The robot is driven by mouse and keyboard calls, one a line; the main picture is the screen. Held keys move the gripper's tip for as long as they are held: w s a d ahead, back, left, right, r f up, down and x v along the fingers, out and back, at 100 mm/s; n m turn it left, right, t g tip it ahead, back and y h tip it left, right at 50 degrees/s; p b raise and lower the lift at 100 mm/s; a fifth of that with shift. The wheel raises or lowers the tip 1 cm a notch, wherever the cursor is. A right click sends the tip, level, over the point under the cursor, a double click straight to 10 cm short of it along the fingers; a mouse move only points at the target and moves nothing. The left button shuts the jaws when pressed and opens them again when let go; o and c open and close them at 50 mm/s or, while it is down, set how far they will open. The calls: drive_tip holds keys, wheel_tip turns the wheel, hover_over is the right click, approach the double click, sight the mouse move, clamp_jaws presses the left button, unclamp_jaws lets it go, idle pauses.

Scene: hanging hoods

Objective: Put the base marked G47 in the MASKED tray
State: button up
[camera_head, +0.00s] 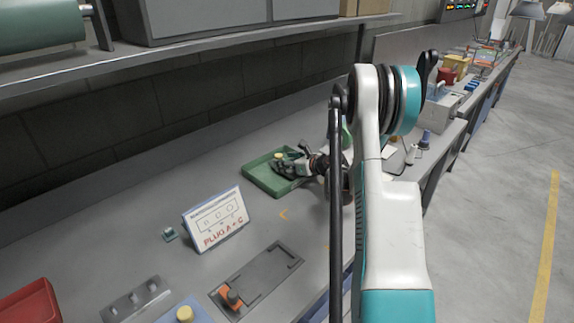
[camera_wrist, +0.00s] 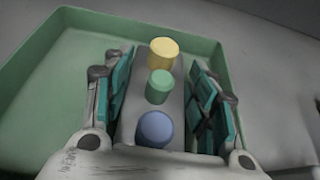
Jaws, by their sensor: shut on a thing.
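My gripper (camera_head: 283,166) is at the green tray (camera_head: 257,178) in the head view, with its fingers above the tray area. In the wrist view my gripper (camera_wrist: 160,75) is shut on a grey base (camera_wrist: 178,105). The base carries a yellow peg (camera_wrist: 164,52), a green peg (camera_wrist: 159,86) and a blue peg (camera_wrist: 154,129) in a row. The green tray (camera_wrist: 45,125) lies beneath and around it. I cannot tell whether the base touches the tray floor. No G47 mark or MASKED label is legible.
A white sign reading PLUG A + C (camera_head: 217,220) stands left of a grey fixture plate with an orange part (camera_head: 232,297). A red tray (camera_head: 28,305) and a grey block (camera_head: 135,300) are at the lower left. A shelf (camera_head: 190,50) overhangs the bench.

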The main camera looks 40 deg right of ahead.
drive_tip(key=shift+r, duration=0.15)
drive_tip(key=o, duration=1.5)
drive_tip(key=shift+s+r, duration=0.2)
drive_tip(key=shift+s, duration=0.15)
drive_tip(key=p+v, duration=0.3)
drive_tip(key=v, duration=0.8)
drive_tip(key=shift+s, duration=0.15)
